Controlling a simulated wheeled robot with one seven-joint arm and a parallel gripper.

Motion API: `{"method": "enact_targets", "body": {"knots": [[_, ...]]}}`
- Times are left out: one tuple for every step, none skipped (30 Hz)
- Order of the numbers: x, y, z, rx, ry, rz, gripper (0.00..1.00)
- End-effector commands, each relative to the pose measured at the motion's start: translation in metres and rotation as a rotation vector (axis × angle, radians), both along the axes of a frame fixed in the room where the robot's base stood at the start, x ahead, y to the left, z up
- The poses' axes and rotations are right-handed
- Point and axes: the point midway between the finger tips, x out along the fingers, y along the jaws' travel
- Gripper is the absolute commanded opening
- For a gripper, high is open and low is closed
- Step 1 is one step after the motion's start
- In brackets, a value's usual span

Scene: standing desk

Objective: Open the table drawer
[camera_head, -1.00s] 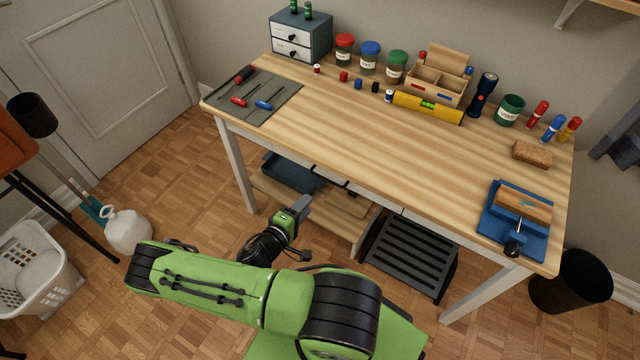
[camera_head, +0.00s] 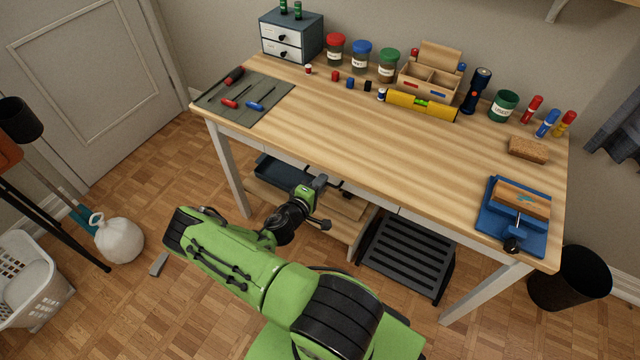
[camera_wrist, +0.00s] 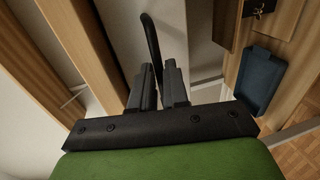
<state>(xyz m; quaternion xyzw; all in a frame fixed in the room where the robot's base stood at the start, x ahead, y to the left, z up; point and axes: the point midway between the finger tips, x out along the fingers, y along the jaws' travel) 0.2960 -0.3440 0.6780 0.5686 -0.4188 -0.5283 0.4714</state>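The table (camera_head: 400,135) has a light wooden top and a pale apron under its front edge. A dark curved drawer handle (camera_wrist: 149,32) shows in the wrist view against a pale front panel (camera_wrist: 199,40); its near end runs down between my fingertips. My gripper (camera_wrist: 157,80) has its two dark fingers close together with the handle between them, and they look shut on it. In the head view my gripper (camera_head: 319,184) is at the table's front edge, left of the middle. The drawer looks closed, though my gripper and the table edge hide much of its front.
Below the tabletop are a low wooden shelf (camera_head: 345,232) with a dark blue tray (camera_wrist: 264,82) and a black slatted footrest (camera_head: 405,258). A blue vise (camera_head: 490,222) sits at the table's right front corner. Open parquet floor lies before the table.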

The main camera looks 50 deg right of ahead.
Motion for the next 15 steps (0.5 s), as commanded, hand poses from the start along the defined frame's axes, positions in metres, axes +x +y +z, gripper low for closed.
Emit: {"method": "enact_targets", "body": {"knots": [[0.0000, 0.0001, 0.0000, 0.000, 0.000, 0.000, 0.07], [0.0000, 0.0002, 0.0000, 0.000, 0.000, 0.000, 0.02], [0.0000, 0.0002, 0.0000, 0.000, 0.000, 0.000, 0.00], [0.0000, 0.0002, -0.0001, 0.000, 0.000, 0.000, 0.00], [0.0000, 0.0002, -0.0001, 0.000, 0.000, 0.000, 0.00], [0.0000, 0.0002, -0.0001, 0.000, 0.000, 0.000, 0.00], [0.0000, 0.0003, 0.0000, 0.000, 0.000, 0.000, 0.00], [0.0000, 0.0003, 0.0000, 0.000, 0.000, 0.000, 0.00], [-0.0001, 0.0003, 0.0000, 0.000, 0.000, 0.000, 0.00], [-0.0001, 0.0003, 0.0000, 0.000, 0.000, -0.001, 0.00], [-0.0001, 0.0003, -0.0001, 0.000, 0.000, -0.001, 0.00], [-0.0001, 0.0003, -0.0001, 0.000, 0.000, -0.001, 0.00], [-0.0001, 0.0003, -0.0001, 0.000, 0.000, -0.001, 0.00], [-0.0001, 0.0003, -0.0001, 0.000, 0.000, -0.001, 0.00], [-0.0001, 0.0003, -0.0001, 0.000, 0.000, -0.001, 0.00]]}}
